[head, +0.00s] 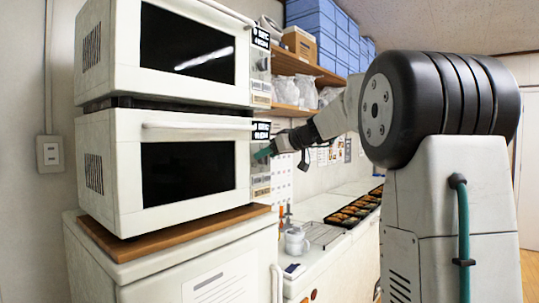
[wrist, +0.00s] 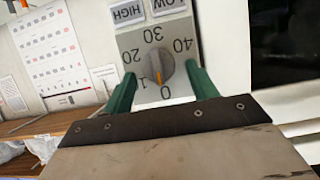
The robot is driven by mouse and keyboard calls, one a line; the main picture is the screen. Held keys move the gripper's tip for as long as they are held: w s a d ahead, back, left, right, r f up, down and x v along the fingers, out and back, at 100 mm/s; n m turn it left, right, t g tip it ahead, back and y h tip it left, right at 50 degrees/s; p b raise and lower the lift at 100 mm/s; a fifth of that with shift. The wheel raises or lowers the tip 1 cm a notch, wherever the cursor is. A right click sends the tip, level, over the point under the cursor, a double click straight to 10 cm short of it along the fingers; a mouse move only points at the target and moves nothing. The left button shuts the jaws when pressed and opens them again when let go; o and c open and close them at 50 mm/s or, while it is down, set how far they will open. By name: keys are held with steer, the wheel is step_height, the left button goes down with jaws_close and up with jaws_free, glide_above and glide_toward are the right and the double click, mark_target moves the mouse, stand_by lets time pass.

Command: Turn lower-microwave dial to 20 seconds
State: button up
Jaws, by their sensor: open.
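The lower microwave (head: 108,190) is white with a dark door window, standing on a wooden board. My gripper (head: 265,153) is at its control panel (head: 259,182), and the dial is hidden there in the head view. In the wrist view, the grey dial (wrist: 153,66) has an orange mark near the 0 and appears upside down, with 20, 30 and 40 around it. My gripper (wrist: 163,74) is open, its green fingers on either side of the dial. Whether they touch it I cannot tell.
An upper microwave (head: 122,45) sits on top of the lower one. A counter with a white mug (head: 296,241) and a dark food tray (head: 352,211) lies at right. Wooden shelves (head: 290,63) with bags are behind my arm.

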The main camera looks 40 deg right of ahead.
steer(key=c, duration=1)
steer(key=shift+d, duration=0.1)
steer(key=f+m+t+y, duration=0.1)
steer(key=m+y, duration=0.1)
steer(key=m, duration=0.4)
steer(key=d+m+t+y, duration=0.1)
steer(key=m+y, duration=0.2)
steer(key=m, duration=0.3)
steer(key=f+m+t+y, duration=0.1)
steer(key=m+y, duration=0.1)
steer(key=m, duration=0.5)
steer(key=shift+w+d+f+y, duration=0.15)
steer(key=shift+f+y, duration=0.15)
steer(key=shift+y, duration=0.1)
steer(key=shift+m, duration=0.4)
